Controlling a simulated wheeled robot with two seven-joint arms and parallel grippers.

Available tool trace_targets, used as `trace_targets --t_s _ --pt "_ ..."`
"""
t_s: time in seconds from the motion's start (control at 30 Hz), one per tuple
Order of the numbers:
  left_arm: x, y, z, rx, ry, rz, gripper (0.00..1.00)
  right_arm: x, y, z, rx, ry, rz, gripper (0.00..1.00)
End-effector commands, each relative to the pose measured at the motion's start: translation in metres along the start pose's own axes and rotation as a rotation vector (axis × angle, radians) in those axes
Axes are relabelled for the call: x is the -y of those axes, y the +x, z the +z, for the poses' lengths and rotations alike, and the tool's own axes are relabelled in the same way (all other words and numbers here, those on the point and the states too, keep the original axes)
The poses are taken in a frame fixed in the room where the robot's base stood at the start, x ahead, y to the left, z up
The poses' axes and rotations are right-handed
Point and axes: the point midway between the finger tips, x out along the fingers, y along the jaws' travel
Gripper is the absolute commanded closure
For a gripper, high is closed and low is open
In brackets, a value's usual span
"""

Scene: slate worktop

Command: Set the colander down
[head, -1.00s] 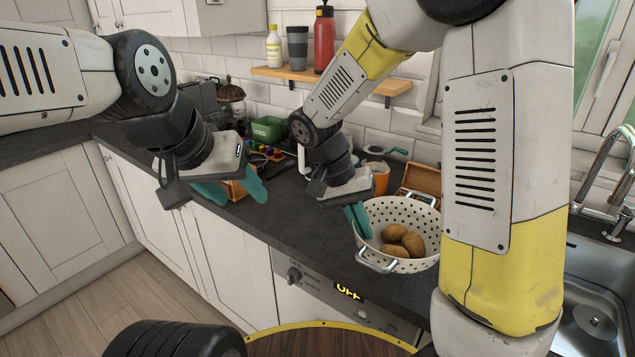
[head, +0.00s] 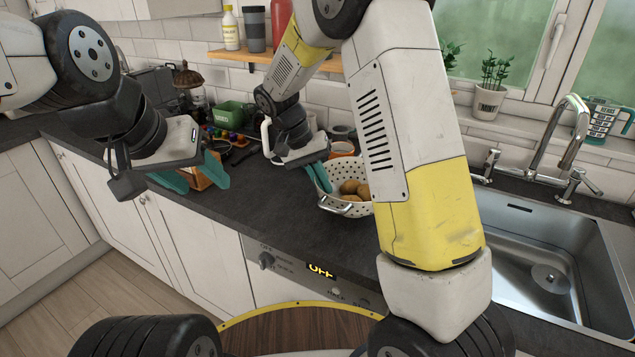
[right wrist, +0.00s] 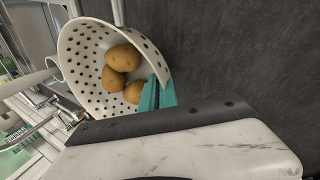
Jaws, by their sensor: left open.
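The colander (head: 333,201) is cream white with dark holes and metal loop handles. It holds several brown potatoes (head: 351,188). In the head view it is over the worktop, partly hidden by my right arm; I cannot tell whether its base touches the surface. My right gripper (head: 319,178) has its teal fingers closed across the colander's left rim. The right wrist view also shows the fingers (right wrist: 157,95) at the colander wall (right wrist: 83,72), beside the potatoes (right wrist: 118,72). My left gripper (head: 194,174) is open and empty, left of the colander, above the worktop's front edge.
The dark worktop (head: 265,200) is clear left of the colander. An orange mug (head: 342,149) stands behind it. A green container (head: 234,113) and small items are further back left. The sink (head: 530,262) with its tap (head: 566,135) lies right.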

Motion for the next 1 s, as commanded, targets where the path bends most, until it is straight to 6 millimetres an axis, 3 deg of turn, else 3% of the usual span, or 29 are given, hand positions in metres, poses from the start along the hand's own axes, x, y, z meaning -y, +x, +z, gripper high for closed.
trace_targets --t_s 0.17,0.4,0.77,0.9,1.0 --pt "0.0 0.0 0.0 0.0 0.0 0.0 0.45 0.003 0.004 -0.007 0.001 0.0 0.002 1.0" --pt "0.0 0.0 0.0 0.0 0.0 0.0 0.45 0.015 0.03 -0.006 0.001 0.0 0.002 1.0" --pt "0.0 0.0 0.0 0.0 0.0 0.0 0.45 0.017 0.034 -0.006 0.001 0.0 0.002 1.0" --pt "0.0 0.0 0.0 0.0 0.0 0.0 0.45 0.017 0.035 -0.006 0.001 0.0 0.001 0.75" --pt "0.0 0.0 0.0 0.0 0.0 0.0 0.45 0.017 0.035 -0.006 0.001 0.0 0.001 0.75"
